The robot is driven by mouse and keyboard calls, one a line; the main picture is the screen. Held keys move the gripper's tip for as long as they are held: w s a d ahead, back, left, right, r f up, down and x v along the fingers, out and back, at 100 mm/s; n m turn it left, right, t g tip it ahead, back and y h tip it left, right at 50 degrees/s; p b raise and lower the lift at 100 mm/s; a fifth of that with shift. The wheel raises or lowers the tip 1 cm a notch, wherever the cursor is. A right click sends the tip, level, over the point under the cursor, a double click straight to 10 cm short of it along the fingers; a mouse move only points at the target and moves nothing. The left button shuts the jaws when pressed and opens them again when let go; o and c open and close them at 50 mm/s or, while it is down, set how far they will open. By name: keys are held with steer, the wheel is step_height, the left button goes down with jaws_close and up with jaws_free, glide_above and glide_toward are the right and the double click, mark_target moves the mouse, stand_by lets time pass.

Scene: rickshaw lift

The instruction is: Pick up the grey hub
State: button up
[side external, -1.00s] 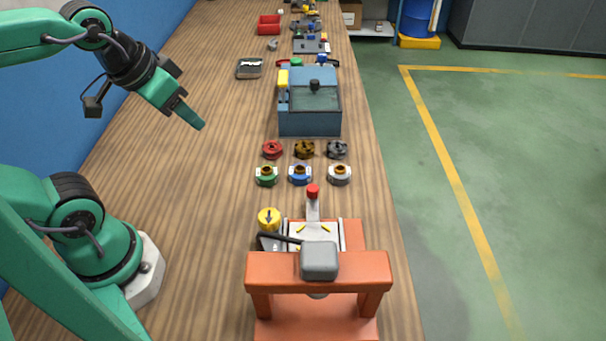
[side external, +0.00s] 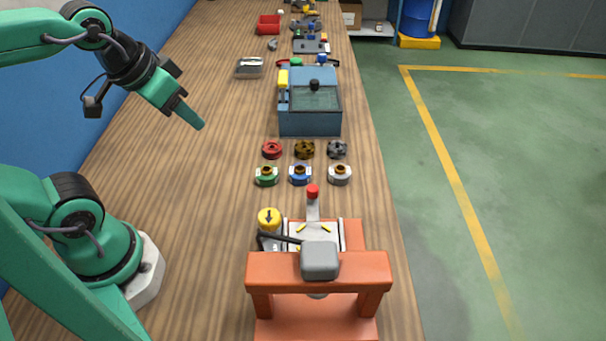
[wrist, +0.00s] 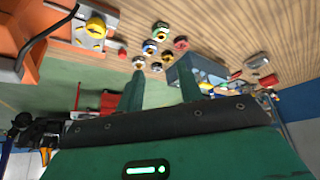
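A dark grey notched hub (side external: 337,149) lies at the right end of the back row on the bench, beside a brown one (side external: 305,149) and a red one (side external: 272,149). In front of it sits a light grey round part (side external: 340,174) with a brown centre; I cannot tell for certain which is the named hub. The wrist view shows the dark grey hub (wrist: 157,67) and the light grey part (wrist: 139,62) beyond my fingers. My gripper (wrist: 160,88) is open and empty. In the side view my gripper (side external: 201,124) hangs above the bench, left of the rows.
A green part (side external: 266,175) and a blue part (side external: 300,174) complete the front row. A blue box-shaped machine (side external: 310,122) stands behind the rows. An orange press (side external: 318,270) and a yellow-topped part (side external: 269,218) stand in front. The bench left of the rows is clear.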

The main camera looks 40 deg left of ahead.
steer(key=o, duration=0.9)
